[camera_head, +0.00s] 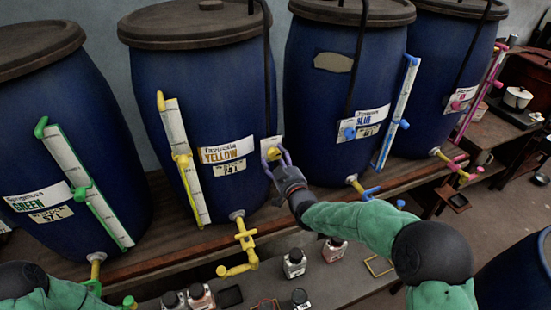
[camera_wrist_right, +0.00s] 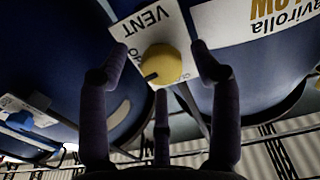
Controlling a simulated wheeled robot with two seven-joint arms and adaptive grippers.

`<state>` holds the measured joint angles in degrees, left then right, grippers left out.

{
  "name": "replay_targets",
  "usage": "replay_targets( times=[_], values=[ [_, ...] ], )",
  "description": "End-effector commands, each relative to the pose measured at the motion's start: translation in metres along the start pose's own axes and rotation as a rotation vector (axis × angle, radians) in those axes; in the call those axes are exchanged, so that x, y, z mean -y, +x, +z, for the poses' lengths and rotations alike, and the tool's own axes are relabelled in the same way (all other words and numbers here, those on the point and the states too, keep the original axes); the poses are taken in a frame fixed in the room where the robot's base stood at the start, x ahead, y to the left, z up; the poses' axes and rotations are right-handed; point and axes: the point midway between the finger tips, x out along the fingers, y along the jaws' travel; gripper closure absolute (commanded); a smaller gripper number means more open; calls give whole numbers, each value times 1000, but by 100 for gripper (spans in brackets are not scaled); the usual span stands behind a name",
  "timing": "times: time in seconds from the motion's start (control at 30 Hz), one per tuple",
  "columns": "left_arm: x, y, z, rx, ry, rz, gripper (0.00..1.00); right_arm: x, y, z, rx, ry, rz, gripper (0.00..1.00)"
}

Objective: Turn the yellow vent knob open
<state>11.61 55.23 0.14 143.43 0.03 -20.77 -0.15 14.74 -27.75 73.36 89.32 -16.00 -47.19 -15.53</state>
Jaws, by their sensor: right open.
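The yellow vent knob (camera_wrist_right: 161,64) is round, with a dark mark on its face, and sits on a white plate (camera_wrist_right: 128,30) lettered VENT. In the head view the knob (camera_head: 272,153) is on the front of the blue vat labelled YELLOW (camera_head: 200,90), partly covered by my gripper. My right gripper (camera_head: 277,157) is open in front of it. In the right wrist view its purple fingers (camera_wrist_right: 158,62) stand spread to the left, right and below the knob, with gaps showing. I cannot tell whether any finger touches. My left gripper is out of view; part of that arm shows bottom left.
Blue vats labelled GREEN (camera_head: 70,160) and BLUE (camera_head: 330,90) stand on either side. A white level gauge (camera_head: 187,160) and a yellow tap (camera_head: 245,240) are on the yellow vat. Small bottles (camera_head: 294,263) stand on the lower shelf. A dark upright pipe (camera_head: 267,70) rises above the knob.

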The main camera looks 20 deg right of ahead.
Motion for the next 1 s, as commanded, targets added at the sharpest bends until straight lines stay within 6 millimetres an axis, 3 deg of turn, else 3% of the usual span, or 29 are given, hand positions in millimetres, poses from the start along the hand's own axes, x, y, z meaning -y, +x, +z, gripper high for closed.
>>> replay_targets(
  times=[0.2, 0.47, 0.67, 1.0],
  values=[
    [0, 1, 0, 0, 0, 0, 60, 0, 11, 0, 0, 1, 0, 36],
    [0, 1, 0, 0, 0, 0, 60, 0, 11, 0, 0, 1, 0, 36],
    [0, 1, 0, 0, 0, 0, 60, 0, 11, 0, 0, 1, 0, 92],
    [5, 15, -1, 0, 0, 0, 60, 1, 11, 3, 2, 94, -1, 92]
  ],
)
